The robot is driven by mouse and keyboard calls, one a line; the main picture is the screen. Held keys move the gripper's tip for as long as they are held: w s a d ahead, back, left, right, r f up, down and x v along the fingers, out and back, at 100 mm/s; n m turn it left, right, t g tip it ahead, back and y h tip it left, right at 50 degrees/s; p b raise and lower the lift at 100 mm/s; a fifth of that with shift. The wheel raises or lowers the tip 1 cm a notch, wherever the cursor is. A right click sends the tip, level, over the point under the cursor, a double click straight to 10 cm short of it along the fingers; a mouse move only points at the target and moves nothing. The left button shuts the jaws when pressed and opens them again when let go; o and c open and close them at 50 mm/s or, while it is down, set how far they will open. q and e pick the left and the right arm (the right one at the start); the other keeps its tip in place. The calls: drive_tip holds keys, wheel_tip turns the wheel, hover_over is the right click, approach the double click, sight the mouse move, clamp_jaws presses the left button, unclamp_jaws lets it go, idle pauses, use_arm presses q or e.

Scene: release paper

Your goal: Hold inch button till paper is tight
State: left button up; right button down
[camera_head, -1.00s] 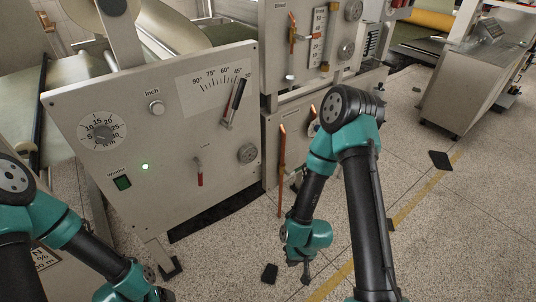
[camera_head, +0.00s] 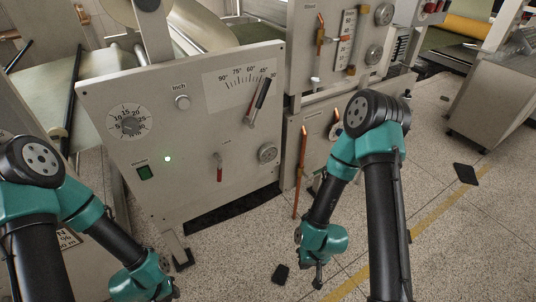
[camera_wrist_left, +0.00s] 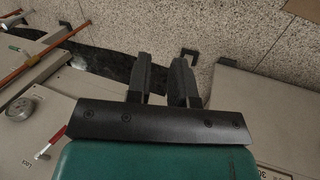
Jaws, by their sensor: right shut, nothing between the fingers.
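The Inch button (camera_head: 182,102) is a round silver push button under the "Inch" label on the pale control panel (camera_head: 185,135). Nothing touches it. The paper (camera_head: 205,35) is a pale roll and sheet behind the panel; I cannot tell how tight it is. My left gripper (camera_head: 174,294) is low at the bottom edge, below the panel and well away from the button, partly cut off. In the left wrist view its two black fingers (camera_wrist_left: 165,65) are apart and empty. My right gripper (camera_head: 318,284) hangs low over the floor, right of the panel, shut and empty.
The speckled floor (camera_head: 240,250) in front is mostly clear.

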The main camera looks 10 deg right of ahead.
use_arm(q)
clamp_jaws()
idle(0.9)
